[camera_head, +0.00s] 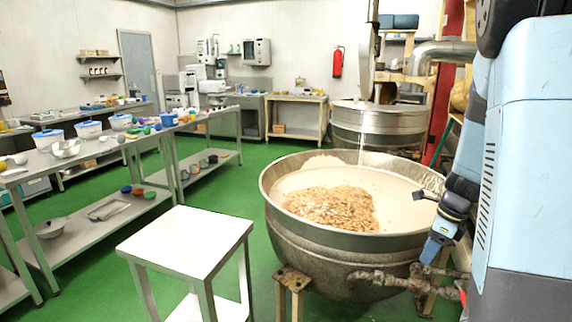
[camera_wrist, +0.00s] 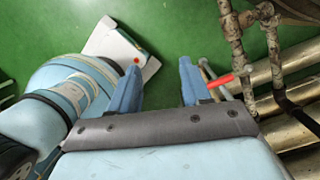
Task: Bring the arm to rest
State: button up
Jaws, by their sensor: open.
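My gripper (camera_wrist: 160,82) is open in the wrist view, with its two blue fingers apart and nothing between them but green floor. In the head view my gripper (camera_head: 429,248) hangs at the end of my light blue arm, pointing down at the right side of the big kettle (camera_head: 300,238). It appears in front of the kettle's right outer wall; I cannot tell how much space lies between them. My arm comes down along the right edge of the head view.
The kettle holds a pale mass with a heap of nuts (camera_head: 335,208). Pipes (camera_wrist: 235,45) with a red-handled valve run close to the right finger. A small white table (camera_head: 188,235) stands left of the kettle. Open green floor (camera_head: 90,285) lies farther left.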

jog(key=s+a+r+n+t+h, duration=0.1)
jog(key=s+a+r+n+t, duration=0.1)
jog(key=s+a+r+n, duration=0.5)
jog(key=s+a+r+n+t+h, duration=0.1)
jog(key=s+a+r+n, duration=0.6)
jog(key=n, duration=1.1)
jog(key=shift+s+r+n+t, duration=0.3)
jog(key=shift+s+r+t, duration=0.5)
jog(key=shift+s+r, duration=1.45)
jog(key=shift+w+r, duration=0.6)
jog(key=shift+w, duration=0.05)
